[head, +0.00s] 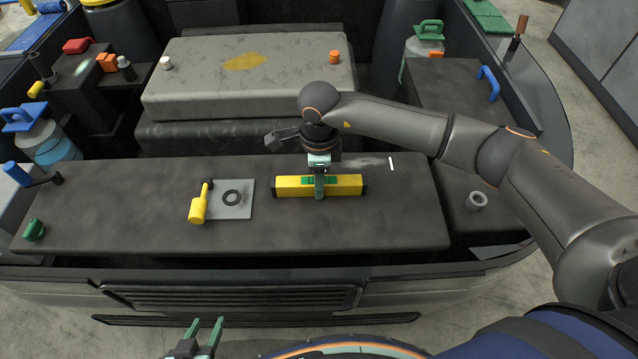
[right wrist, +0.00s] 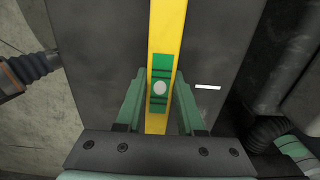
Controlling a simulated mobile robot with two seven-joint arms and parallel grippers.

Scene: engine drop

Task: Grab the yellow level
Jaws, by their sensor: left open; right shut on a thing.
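The yellow level (head: 345,185) lies lengthwise on the dark front panel of the engine bay, with black end caps and a green middle part. In the right wrist view the level (right wrist: 167,30) runs up the picture, with a green section and a round pale vial. My right gripper (head: 319,190) reaches down over its middle, shut on the level, with a green finger on each side (right wrist: 160,100). Whether the level is lifted off the panel, I cannot tell. My left gripper (head: 208,330) is open and empty at the bottom edge, in front of the bumper.
Left of the level, a yellow-handled tool (head: 197,209) lies beside a grey plate (head: 232,212) with a black ring. A small white stick (head: 391,163) and a grey nut (head: 477,201) are to the right. A grey engine cover (head: 250,85) rises behind.

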